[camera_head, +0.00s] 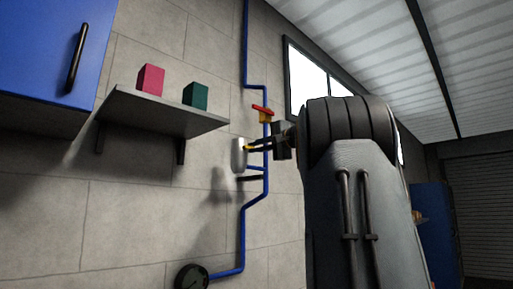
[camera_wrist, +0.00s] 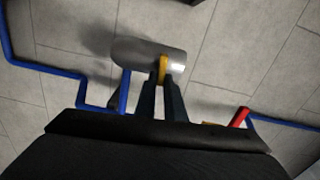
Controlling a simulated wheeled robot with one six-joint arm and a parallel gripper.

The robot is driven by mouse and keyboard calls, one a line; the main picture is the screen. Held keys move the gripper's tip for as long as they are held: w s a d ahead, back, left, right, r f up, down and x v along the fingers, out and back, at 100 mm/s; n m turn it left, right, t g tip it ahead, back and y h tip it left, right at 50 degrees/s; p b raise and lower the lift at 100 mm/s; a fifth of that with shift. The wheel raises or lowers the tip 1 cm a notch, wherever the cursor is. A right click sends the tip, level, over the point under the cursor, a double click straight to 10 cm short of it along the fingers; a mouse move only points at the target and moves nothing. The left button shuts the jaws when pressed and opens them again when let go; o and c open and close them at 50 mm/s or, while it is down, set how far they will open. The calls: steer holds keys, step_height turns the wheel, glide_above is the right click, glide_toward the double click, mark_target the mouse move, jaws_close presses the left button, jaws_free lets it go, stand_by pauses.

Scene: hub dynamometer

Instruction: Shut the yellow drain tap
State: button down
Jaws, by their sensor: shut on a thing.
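The yellow drain tap (camera_wrist: 162,68) is a small yellow piece at the end of a grey metal cylinder (camera_wrist: 138,54) in the wrist view. In the head view the yellow tap (camera_head: 246,148) shows as a small spot beside the pale cylinder (camera_head: 238,155) on the wall. My gripper (camera_wrist: 161,82) has its two dark fingers closed on the yellow tap, and the fingertips hide part of it. In the head view my gripper (camera_head: 251,146) reaches left to the cylinder. The exact angle of the tap is hard to tell.
A blue pipe (camera_head: 242,225) runs along the wall around the cylinder. A red-handled valve (camera_head: 262,109) sits just above my gripper. A gauge (camera_head: 191,277) is below. A shelf (camera_head: 165,107) with a pink block (camera_head: 150,79) and a green block (camera_head: 196,94) is to the left.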

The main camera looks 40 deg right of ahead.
stand_by(0.4)
steer(key=c, duration=1.8)
jaws_free()
steer(key=shift+c, duration=0.2)
steer(key=s+b, duration=0.3)
steer(key=s, duration=0.5)
steer(key=shift+d, duration=0.3)
steer(key=shift+w, duration=0.1)
